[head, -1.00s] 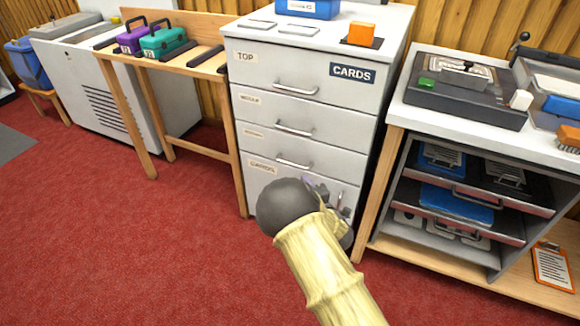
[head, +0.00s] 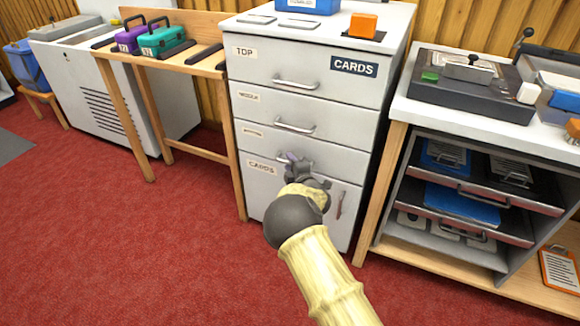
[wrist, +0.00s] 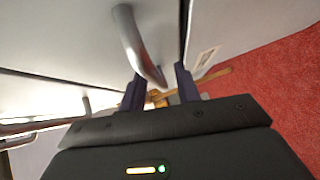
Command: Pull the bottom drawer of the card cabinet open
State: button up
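The white card cabinet (head: 350,110) stands against the wall, with several fronts in a column and a CARDS sign. Its third drawer, the lowest with a horizontal handle (head: 280,157), is shut; its small label (head: 253,133) is too small to read. Below is a panel labelled CARDS (head: 262,168) with an upright handle (head: 340,205). My gripper (head: 294,160) is at the third drawer's handle and partly hides it. In the wrist view, my gripper (wrist: 160,88) is open, its dark fingers apart, with the end of a metal handle (wrist: 134,40) between them; contact cannot be told.
A wooden table (head: 150,160) with purple and teal boxes stands left of the cabinet. A wooden bench (head: 390,185) with a shelf unit stands close on the right. An orange block (head: 363,24) sits on the cabinet. Red floor in front is clear.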

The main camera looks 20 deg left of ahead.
jog(key=shift+w+a, duration=0.15)
jog(key=shift+w, duration=0.05)
grip_shut()
jog(key=shift+s, duration=0.15)
